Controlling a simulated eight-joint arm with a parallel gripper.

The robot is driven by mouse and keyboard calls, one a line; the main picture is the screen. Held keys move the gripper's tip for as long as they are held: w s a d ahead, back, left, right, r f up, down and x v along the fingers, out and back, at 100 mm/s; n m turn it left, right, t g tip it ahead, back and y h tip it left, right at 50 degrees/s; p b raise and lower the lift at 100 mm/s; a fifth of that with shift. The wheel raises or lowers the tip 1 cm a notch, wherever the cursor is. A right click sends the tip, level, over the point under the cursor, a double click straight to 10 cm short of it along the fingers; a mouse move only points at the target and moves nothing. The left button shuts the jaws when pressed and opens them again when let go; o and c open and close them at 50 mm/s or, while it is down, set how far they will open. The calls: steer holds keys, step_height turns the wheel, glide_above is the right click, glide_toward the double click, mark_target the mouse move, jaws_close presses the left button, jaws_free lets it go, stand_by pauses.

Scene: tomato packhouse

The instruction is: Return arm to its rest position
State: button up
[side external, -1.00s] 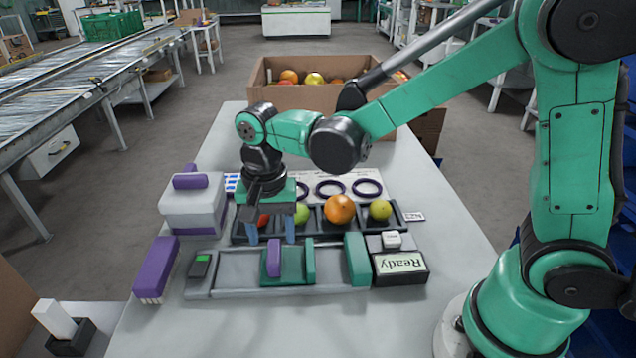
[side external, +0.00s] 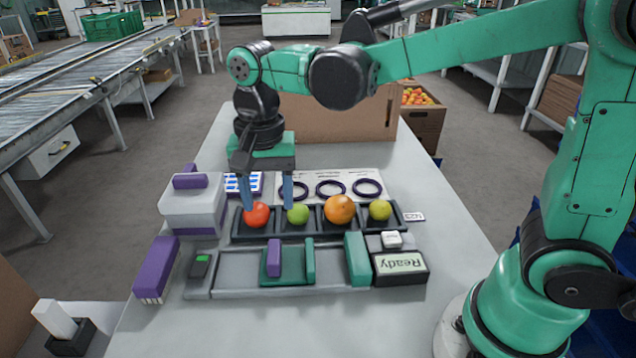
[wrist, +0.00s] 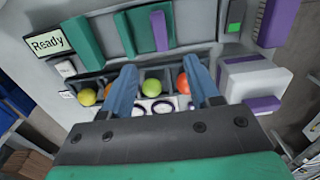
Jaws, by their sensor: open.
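My gripper (side external: 266,192) is open, with its two blue fingers pointing down above the left part of the dark sorting tray (side external: 411,219). It is empty. In the side view the fingers overlap the back of the tray near the red tomato (side external: 256,215) and a green tomato (side external: 297,214). An orange tomato (side external: 340,210) and a yellow-green one (side external: 380,210) sit in the compartments to the right. In the wrist view the fingers (wrist: 162,85) stand apart, with the green tomato (wrist: 152,86) between them.
A grey fixture with green and purple blocks (side external: 274,257) lies in front of the tray, beside a "Ready" display (side external: 400,264). A white and purple box (side external: 191,208) stands at left. A cardboard box (side external: 340,120) stands behind. Dark rings (side external: 331,188) lie behind the tray.

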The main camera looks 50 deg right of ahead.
steer(key=s+d+n+t, duration=0.5)
steer(key=d+n+t, duration=0.2)
steer(key=d+n, duration=0.1)
steer(key=shift+s+n, duration=0.25)
steer(key=shift+n, duration=0.25)
steer(key=shift+d+r, duration=0.1)
